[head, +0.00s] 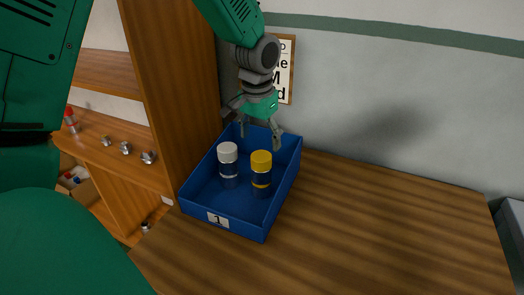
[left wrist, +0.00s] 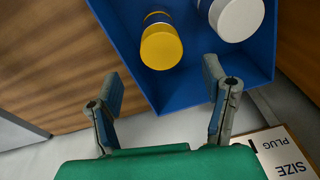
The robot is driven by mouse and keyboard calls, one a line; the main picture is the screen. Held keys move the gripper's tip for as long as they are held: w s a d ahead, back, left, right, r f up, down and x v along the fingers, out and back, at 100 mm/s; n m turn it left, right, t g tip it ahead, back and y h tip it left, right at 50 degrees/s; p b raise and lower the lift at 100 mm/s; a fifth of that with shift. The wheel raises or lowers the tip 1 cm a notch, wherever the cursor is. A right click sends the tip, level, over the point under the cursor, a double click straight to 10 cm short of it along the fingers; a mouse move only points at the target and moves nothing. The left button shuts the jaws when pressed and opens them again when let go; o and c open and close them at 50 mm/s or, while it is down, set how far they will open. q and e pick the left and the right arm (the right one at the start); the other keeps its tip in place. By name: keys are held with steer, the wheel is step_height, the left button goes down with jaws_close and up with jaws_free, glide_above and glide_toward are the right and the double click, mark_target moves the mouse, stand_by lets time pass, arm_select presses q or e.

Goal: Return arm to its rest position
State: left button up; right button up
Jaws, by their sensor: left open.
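My left gripper (head: 259,138) hangs open and empty over the back end of a blue bin (head: 218,219) labelled 1. In the left wrist view its two fingers (left wrist: 163,92) are spread wide apart with nothing between them. Inside the bin stand a white-capped bottle (head: 228,160) and a yellow-capped bottle (head: 261,175), both upright and apart from the fingers. The left wrist view also shows the yellow cap (left wrist: 160,48) and the white cap (left wrist: 238,18). My right gripper shows in neither view.
The bin stands on a wooden table (head: 370,225) that is bare to its right. A wooden shelf unit (head: 165,80) with small metal parts (head: 126,148) is at left. A framed sign (head: 287,70) hangs on the grey wall behind the gripper. A grey box edge (head: 512,235) is at far right.

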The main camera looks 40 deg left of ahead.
arm_select(q)
steer(key=shift+r, duration=0.75)
